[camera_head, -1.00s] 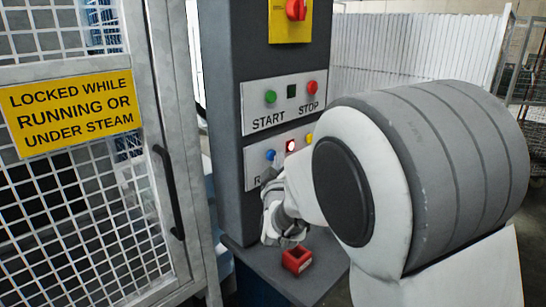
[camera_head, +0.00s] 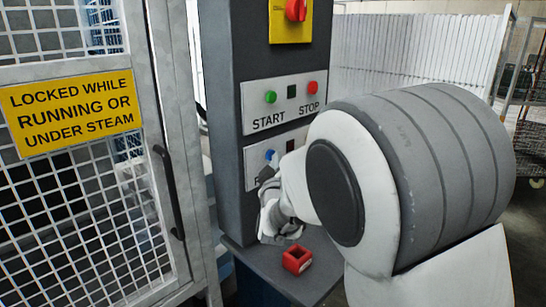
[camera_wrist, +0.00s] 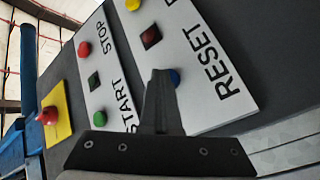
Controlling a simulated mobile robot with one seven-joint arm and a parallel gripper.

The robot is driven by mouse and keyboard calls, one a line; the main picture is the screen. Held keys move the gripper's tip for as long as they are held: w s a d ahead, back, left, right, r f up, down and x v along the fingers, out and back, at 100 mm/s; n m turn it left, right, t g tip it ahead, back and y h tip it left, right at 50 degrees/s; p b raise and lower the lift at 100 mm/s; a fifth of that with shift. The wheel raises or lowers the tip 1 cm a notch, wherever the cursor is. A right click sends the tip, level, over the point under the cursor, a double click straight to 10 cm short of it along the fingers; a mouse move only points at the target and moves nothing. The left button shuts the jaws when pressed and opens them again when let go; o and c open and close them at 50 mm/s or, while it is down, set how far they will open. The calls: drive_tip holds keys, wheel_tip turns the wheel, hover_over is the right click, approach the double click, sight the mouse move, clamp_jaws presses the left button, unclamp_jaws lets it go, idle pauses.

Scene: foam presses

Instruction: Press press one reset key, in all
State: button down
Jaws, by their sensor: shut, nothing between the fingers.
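The blue reset key (camera_head: 270,155) sits on the lower white plate of the grey control column. In the wrist view the blue key (camera_wrist: 175,77) shows beside the tip of my fingers, above the word RESET. My gripper (camera_head: 267,173) is shut and empty, with its tips close to the blue key. In the wrist view my gripper (camera_wrist: 160,73) points at the plate; I cannot tell whether it touches the key. The square lamp (camera_wrist: 151,37) next to the key is dark. My arm hides part of the lower plate in the head view.
Above are a green START button (camera_head: 270,97), a red STOP button (camera_head: 312,87) and a red switch (camera_head: 297,9) on yellow. A yellow button (camera_wrist: 133,4) shares the lower plate. A red block (camera_head: 297,259) lies on the shelf below. A mesh guard door (camera_head: 80,200) stands left.

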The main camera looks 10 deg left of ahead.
drive_tip(key=shift+s+d+b, duration=0.35)
drive_tip(key=shift+s+d, duration=0.2)
drive_tip(key=shift+d, duration=0.05)
idle(0.3)
drive_tip(key=s+d, duration=0.1)
drive_tip(key=d, duration=0.1)
drive_tip(key=s+d+b, duration=0.1)
drive_tip(key=s+d, duration=0.1)
idle(0.4)
idle(0.5)
drive_tip(key=s+d+f+m+g, duration=0.1)
drive_tip(key=s+d+m+g, duration=0.2)
drive_tip(key=s, duration=0.7)
drive_tip(key=s+d+f+m+g+h+p, duration=0.1)
drive_tip(key=s+d+m+g, duration=0.3)
drive_tip(key=s+d, duration=0.3)
drive_tip(key=s+d+f+m+g+h, duration=0.1)
drive_tip(key=s+d+m+g, duration=0.3)
drive_tip(key=s, duration=1)
drive_tip(key=shift+d+f+g+p, duration=0.3)
drive_tip(key=shift+d+f+g, duration=0.3)
drive_tip(key=shift+d+g, duration=0.35)
